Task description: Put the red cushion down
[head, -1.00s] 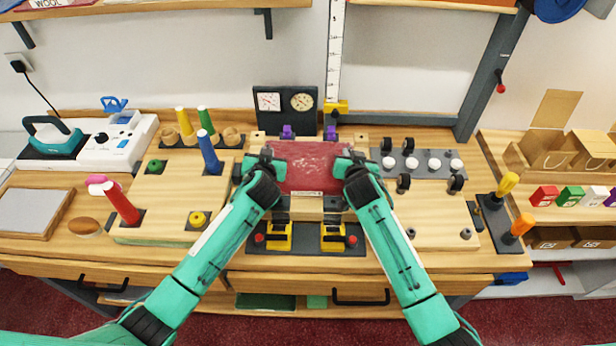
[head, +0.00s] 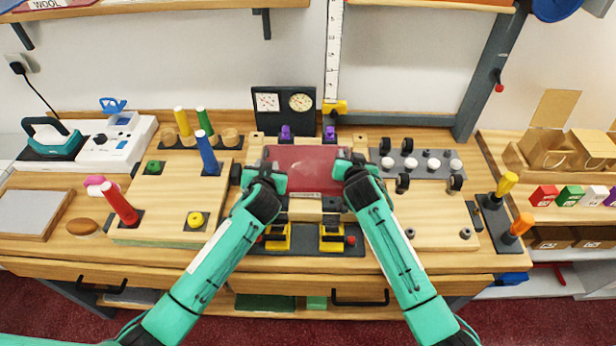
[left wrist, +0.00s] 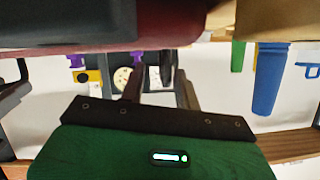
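The red cushion (head: 308,162) lies flat at the middle of the bench, in front of the gauge panel. In the left wrist view, which is upside down, the cushion (left wrist: 105,49) runs as a dark red band past the fingers (left wrist: 160,85). These stand apart, with the background showing between them. My right gripper (head: 346,170) is at the cushion's right edge. Its fingertips are hidden, so its grip cannot be told. What lies under the cushion is mostly hidden.
Yellow clamps (head: 332,238) stand just in front of the cushion. The gauge panel (head: 285,105) and purple pieces (head: 330,132) are behind it.

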